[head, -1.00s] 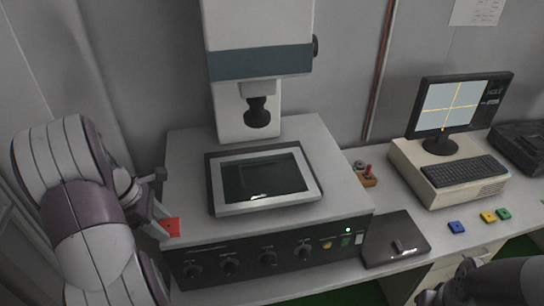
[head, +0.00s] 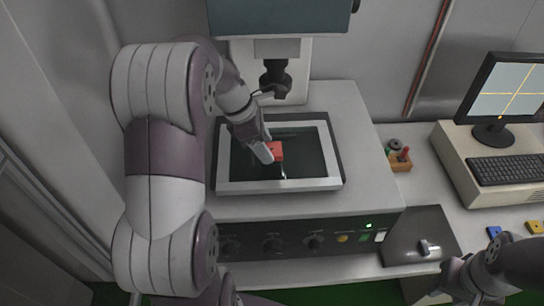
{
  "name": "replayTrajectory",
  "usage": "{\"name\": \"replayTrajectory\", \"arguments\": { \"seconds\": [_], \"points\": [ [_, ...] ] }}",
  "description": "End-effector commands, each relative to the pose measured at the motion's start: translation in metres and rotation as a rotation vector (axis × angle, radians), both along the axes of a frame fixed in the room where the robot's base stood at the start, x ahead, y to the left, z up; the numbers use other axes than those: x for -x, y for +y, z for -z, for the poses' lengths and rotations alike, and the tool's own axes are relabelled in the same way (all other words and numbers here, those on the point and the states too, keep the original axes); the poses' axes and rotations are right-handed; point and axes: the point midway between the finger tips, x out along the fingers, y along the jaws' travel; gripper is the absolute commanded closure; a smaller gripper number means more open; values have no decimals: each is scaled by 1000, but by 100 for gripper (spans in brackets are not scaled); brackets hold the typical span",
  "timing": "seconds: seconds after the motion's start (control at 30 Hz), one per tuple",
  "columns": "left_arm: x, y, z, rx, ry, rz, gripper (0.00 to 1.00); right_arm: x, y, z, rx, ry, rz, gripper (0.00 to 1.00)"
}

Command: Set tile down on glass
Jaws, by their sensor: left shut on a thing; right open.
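A red tile (head: 276,151) is held in my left gripper (head: 269,152), which is shut on it. The tile is over the dark glass (head: 308,165) inside the pale frame of the microscope stage. I cannot tell whether the tile touches the glass. My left wrist and fingers cover the left part of the glass. My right gripper (head: 448,278) is open and empty at the lower right, near the dark pad.
The microscope column with its lens (head: 276,80) stands just behind the glass.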

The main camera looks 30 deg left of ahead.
Motion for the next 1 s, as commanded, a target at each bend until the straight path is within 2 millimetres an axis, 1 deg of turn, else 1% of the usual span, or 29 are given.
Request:
{"name": "replayTrajectory", "arguments": {
  "seconds": [0.03,0.17,0.3,0.4,0.7,0.73,0.77,0.8,1.0],
  "points": [
    [-4,-7,-4,0,2,2,78,0,0,-7,0,-1,0,57],
    [-8,-15,-1,1,4,-1,78,0,0,-9,0,-1,0,57],
    [-8,-16,23,2,6,-2,78,0,0,-16,0,-1,0,57],
    [-9,-15,33,0,2,-2,78,0,0,-16,0,-1,0,57],
    [-8,-15,37,0,2,-1,78,0,0,-14,0,-1,0,57],
    [-8,-15,37,0,2,-1,45,0,0,-14,0,-1,0,57],
    [-8,-15,36,0,2,-1,35,0,0,-14,0,-1,0,57],
    [-8,-15,36,0,2,-1,22,0,0,-15,0,-1,0,57],
    [-8,-14,36,0,2,-1,22,0,0,-15,0,-1,0,57]
  ]
}}
